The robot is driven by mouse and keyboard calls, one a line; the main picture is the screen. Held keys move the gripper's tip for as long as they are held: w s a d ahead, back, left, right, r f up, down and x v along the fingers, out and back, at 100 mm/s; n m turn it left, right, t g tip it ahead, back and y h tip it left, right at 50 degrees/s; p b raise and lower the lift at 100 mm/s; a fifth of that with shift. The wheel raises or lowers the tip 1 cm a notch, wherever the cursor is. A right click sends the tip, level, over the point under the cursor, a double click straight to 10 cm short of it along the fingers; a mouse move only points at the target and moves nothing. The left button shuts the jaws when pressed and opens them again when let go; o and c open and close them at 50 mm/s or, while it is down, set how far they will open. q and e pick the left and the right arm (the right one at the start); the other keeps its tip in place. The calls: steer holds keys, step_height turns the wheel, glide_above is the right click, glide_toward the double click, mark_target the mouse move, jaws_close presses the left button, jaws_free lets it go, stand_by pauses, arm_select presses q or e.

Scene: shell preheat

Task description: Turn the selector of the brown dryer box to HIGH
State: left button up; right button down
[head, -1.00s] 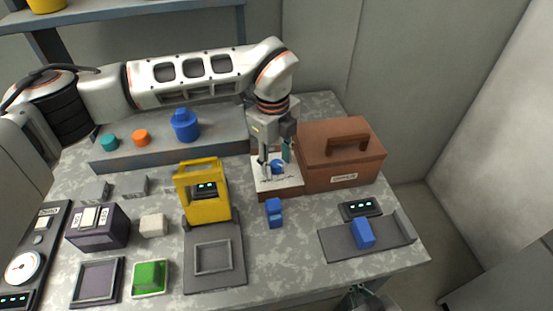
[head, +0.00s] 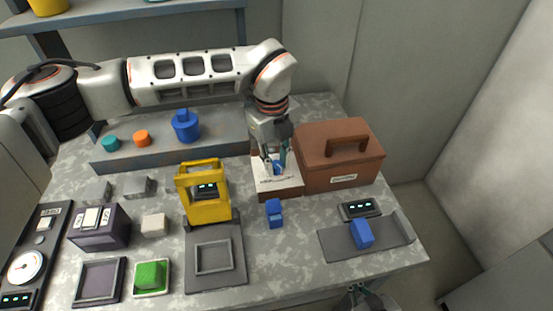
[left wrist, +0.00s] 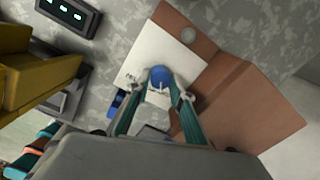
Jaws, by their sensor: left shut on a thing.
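The brown dryer box (head: 340,155) with a handle on its lid stands at the back right of the table. A low part with a white panel (head: 284,186) joins its left side. The blue round selector (left wrist: 160,77) sits on that panel, with a pale pointer mark on it. My left gripper (head: 275,168) comes down from above and is shut on the selector, one finger on each side. The left wrist view shows the fingers around the selector too. The lettering on the panel is too small to read. My right gripper (head: 366,297) shows only partly at the bottom edge.
A yellow handled device (head: 204,205) stands left of the panel, with a small blue block (head: 274,212) between. A grey tray (head: 338,245) with a blue block (head: 361,234) lies in front of the box. A grey ledge (head: 225,150) runs behind, holding a blue bottle-like piece (head: 186,126).

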arm_select(q)
steer(key=m, duration=0.4)
steer(key=shift+m+p, duration=0.3)
steer(key=shift+p, duration=0.05)
steer(key=m, duration=0.3)
steer(key=shift+a+m, duration=0.1)
steer(key=shift+m, duration=0.2)
steer(key=m, duration=0.3)
steer(key=shift+m+g, duration=0.3)
steer(key=shift+w+m, duration=0.1)
steer(key=shift+m, duration=1.7)
steer(key=o, duration=1.1)
